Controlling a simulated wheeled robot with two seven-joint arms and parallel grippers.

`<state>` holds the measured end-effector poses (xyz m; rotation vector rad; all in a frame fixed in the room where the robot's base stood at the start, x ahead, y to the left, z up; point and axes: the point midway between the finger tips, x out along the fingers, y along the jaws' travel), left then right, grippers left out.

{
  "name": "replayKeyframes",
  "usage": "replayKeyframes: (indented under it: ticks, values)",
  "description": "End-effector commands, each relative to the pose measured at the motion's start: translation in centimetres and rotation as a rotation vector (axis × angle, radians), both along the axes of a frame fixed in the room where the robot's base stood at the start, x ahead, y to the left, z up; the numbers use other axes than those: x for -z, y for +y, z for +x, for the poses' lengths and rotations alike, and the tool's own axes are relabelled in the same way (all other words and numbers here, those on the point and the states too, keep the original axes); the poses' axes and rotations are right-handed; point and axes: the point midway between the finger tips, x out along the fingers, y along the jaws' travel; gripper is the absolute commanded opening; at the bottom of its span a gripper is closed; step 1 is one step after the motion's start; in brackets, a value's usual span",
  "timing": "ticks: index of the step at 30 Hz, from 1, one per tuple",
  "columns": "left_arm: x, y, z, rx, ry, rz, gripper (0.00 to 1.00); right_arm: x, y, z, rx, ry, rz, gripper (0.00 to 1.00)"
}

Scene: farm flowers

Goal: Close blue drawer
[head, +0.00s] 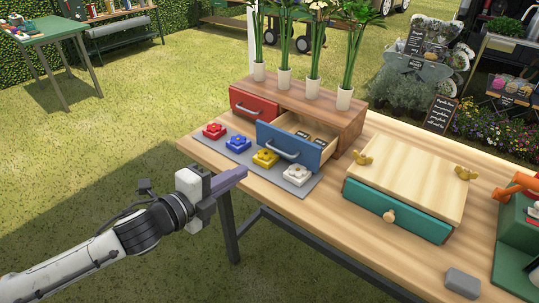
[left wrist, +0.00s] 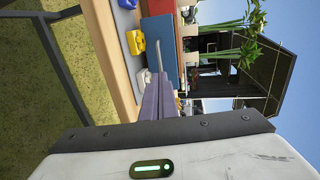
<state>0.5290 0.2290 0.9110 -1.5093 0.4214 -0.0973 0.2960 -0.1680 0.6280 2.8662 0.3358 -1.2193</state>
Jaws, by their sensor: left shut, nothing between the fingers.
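The blue drawer (head: 312,152) is pulled out of the wooden cabinet (head: 330,108), on its right side, with small dark items inside. Its curved metal handle (head: 281,148) faces the front left. It also shows in the left wrist view as a blue panel (left wrist: 162,50). The red drawer (head: 254,106) beside it appears closed. My left gripper (head: 242,172) is shut and empty, in front of the table's left edge. It is apart from the blue drawer, pointing toward the buttons and drawer. Its fingers show in the left wrist view (left wrist: 160,97). My right gripper is out of view.
A grey mat (head: 290,187) in front of the drawers carries red, blue, yellow and white flower pieces. Vases with tall stems stand on the cabinet. To the right sit a wooden box with a teal drawer (head: 395,212) and a green stand (head: 515,250).

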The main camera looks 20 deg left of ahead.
Motion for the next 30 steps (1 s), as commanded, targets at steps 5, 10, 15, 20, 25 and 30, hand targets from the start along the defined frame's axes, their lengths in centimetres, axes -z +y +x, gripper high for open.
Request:
replayKeyframes:
  ticks: [5,10,15,20,25,30]
  values:
    - [0.4,-1.0,3.0,-0.002,-0.003,-0.005,0.0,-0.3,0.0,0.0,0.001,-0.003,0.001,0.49]
    - [1.2,-2.2,6.3,-0.002,-0.001,-0.006,0.0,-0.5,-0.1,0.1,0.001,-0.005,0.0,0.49]
    - [2.0,-3.2,9.2,-0.002,0.001,-0.006,0.0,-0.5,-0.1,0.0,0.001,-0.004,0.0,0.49]
    - [2.4,-3.8,10.8,-0.002,0.002,-0.004,0.0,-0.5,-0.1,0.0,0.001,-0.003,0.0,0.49]
    - [2.6,-4.0,11.5,-0.002,0.002,-0.003,0.0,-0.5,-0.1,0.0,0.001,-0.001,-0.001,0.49]
    - [2.7,-4.0,11.6,-0.001,0.002,-0.003,0.0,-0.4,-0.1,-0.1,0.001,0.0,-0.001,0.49]
